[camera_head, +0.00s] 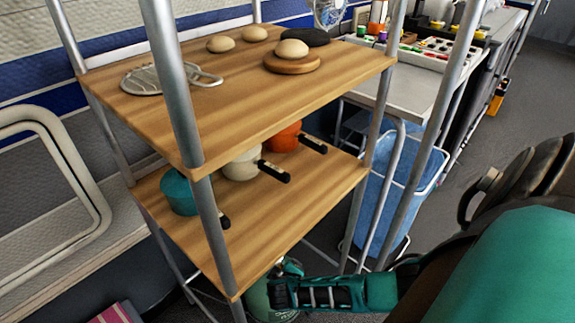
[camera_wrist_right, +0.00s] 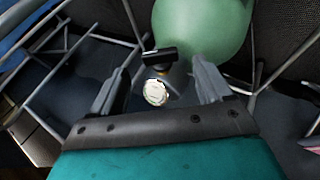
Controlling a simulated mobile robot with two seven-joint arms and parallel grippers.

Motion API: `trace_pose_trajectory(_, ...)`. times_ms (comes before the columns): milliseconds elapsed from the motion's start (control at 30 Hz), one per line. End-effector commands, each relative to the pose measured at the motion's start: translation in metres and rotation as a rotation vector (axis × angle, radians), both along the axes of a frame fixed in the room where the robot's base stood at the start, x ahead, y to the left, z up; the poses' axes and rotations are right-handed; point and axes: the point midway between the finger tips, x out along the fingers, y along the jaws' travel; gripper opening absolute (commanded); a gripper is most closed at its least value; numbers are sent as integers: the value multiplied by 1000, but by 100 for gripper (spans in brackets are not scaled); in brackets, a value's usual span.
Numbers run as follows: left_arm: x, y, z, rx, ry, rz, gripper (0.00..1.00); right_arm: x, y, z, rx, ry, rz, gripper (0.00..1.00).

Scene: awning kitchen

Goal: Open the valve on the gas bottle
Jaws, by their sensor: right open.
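The green gas bottle (camera_wrist_right: 203,28) fills the top of the right wrist view. A black valve handle (camera_wrist_right: 160,54) sits at its neck, with a round white-faced gauge (camera_wrist_right: 155,92) just below it in the picture. My right gripper (camera_wrist_right: 162,76) is open, one finger on each side of the valve and gauge, with visible gaps. I cannot tell whether either finger touches the valve. In the head view the gas bottle (camera_head: 258,300) shows only in part beneath the shelf, and my right arm reaches to it from the right. The valve is not clear there. My left gripper is not in view.
A wooden two-level shelf (camera_head: 130,108) with metal posts stands close above the bottle. A blue bin (camera_head: 405,195) stands behind my right arm. Thin metal bars (camera_wrist_right: 45,50) lie near the gripper. Floor is clear at the right.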

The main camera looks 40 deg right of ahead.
Motion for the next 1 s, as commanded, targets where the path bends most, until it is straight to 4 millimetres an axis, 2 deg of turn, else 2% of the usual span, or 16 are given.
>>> trace_pose_trajectory(33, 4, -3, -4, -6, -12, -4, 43, 5, -5, -14, -3, -1, -1, 79)
trace_pose_trajectory(233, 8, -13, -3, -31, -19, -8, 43, 16, -16, -31, 0, 0, 0, 79)
trace_pose_trajectory(667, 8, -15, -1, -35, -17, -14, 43, 19, -20, -35, 1, -1, 1, 79)
trace_pose_trajectory(1000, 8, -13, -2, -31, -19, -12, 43, 19, -20, -35, 1, 0, 0, 46)
